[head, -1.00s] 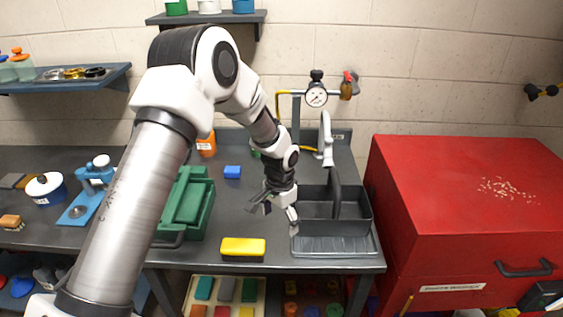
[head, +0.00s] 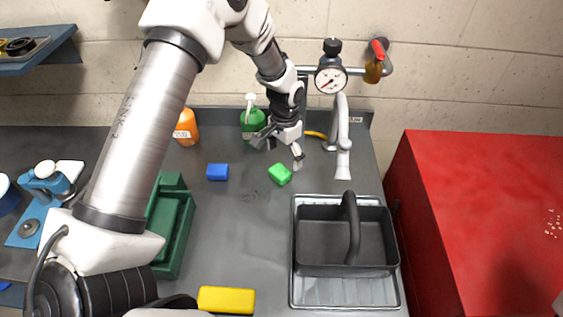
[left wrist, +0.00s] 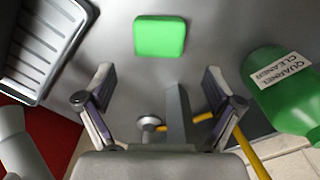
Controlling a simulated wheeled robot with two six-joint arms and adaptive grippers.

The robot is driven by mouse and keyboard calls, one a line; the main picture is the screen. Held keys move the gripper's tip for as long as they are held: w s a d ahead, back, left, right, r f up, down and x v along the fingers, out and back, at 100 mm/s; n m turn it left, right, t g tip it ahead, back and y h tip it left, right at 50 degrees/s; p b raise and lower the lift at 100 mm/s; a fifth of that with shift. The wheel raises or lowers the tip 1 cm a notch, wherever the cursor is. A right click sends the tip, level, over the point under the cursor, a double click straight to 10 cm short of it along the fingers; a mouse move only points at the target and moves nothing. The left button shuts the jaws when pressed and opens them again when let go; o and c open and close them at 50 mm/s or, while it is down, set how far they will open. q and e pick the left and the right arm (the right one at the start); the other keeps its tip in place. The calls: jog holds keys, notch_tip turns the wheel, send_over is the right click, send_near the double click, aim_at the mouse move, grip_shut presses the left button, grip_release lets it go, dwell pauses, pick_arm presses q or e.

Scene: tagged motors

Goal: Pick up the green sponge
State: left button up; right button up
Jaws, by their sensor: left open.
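The green sponge (head: 280,174) is a small bright green block lying flat on the dark grey bench, between the blue block and the faucet. It also shows at the top middle of the left wrist view (left wrist: 160,36). My left gripper (head: 281,150) is just behind and above the sponge in the head view. In the left wrist view its two fingers (left wrist: 160,92) are spread wide with nothing between them, and the sponge lies beyond the fingertips, apart from them. My right gripper shows in no frame.
A green bottle (head: 253,122) labelled cleaner stands close beside the gripper. A blue block (head: 217,172) lies to the left. A faucet (head: 342,140) stands to the right, with a black caddy (head: 372,262) in front. A yellow sponge (head: 226,300) is at the front. Bench between is clear.

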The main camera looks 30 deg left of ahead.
aim_at(283, 169)
pick_arm(q)
jog(key=shift+s+d+f+p, duration=0.3)
jog(key=shift+s+f+p, duration=0.4)
jog(key=shift+s+p, duration=0.1)
jog(key=f, duration=0.3)
jog(key=w+a+f, duration=0.1)
jog(key=shift+f+p, duration=0.25)
jog(key=shift+p, duration=0.1)
jog(key=shift+s+d+r, duration=0.1)
jog(key=shift+d+r, duration=0.05)
jog(key=shift+d, duration=0.05)
jog(key=shift+c, duration=0.6)
jog(key=shift+s+d+r, duration=0.1)
jog(key=shift+s+r, duration=0.05)
jog(key=c, duration=0.8)
jog(key=shift+c, duration=0.4)
pick_arm(e)
jog(key=r, duration=0.2)
jog(key=shift+s+d+r, duration=0.1)
jog(key=shift+s+r, duration=0.2)
jog(key=shift+s, duration=0.05)
jog(key=shift+f, duration=0.1)
